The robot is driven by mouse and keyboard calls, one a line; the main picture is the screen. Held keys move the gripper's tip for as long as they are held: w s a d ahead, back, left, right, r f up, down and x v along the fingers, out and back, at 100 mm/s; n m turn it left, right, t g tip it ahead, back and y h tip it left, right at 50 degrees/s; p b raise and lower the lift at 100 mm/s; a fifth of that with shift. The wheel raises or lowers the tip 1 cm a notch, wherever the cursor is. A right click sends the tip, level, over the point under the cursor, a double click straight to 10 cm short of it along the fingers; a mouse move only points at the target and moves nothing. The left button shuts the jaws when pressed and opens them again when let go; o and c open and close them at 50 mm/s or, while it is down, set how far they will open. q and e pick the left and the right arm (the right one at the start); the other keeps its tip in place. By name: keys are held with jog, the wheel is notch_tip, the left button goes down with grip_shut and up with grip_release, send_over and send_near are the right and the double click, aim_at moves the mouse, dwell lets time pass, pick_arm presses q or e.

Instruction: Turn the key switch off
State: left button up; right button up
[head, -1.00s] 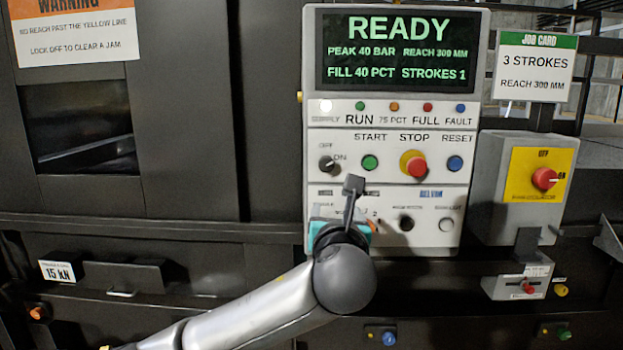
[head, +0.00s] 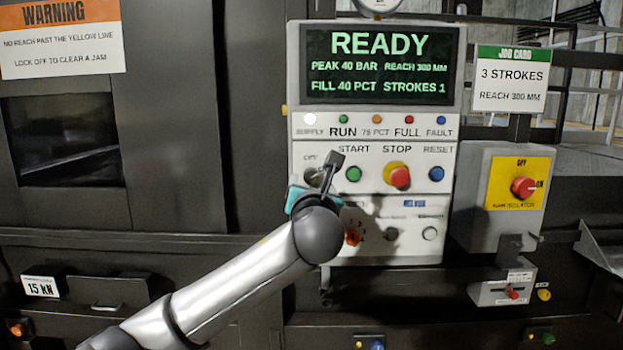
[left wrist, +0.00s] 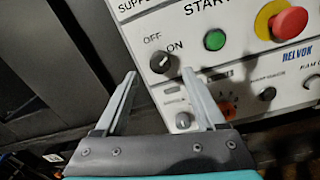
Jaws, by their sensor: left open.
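The key switch (left wrist: 160,62) is a black round knob with a light mark, beside the OFF and ON labels on the white panel. Its mark appears to point toward ON. In the head view the switch (head: 311,177) is partly covered by my left gripper (head: 322,174). In the left wrist view my left gripper (left wrist: 160,74) is open and empty. Its two fingertips lie on either side of the knob and just below it in the picture. I cannot tell how far they are from the panel. My right gripper is not in view.
The green START button (head: 353,174) is close to the right of the switch. The red STOP button (head: 399,177) and blue RESET button (head: 436,174) are further right. An orange knob (head: 352,237) is below. The display (head: 379,65) reads READY. A red isolator knob (head: 523,187) is at right.

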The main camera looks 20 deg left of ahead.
aim_at(312, 178)
pick_arm(q)
jog(key=shift+x, duration=2.6)
jog(key=shift+c, duration=0.3)
grip_shut()
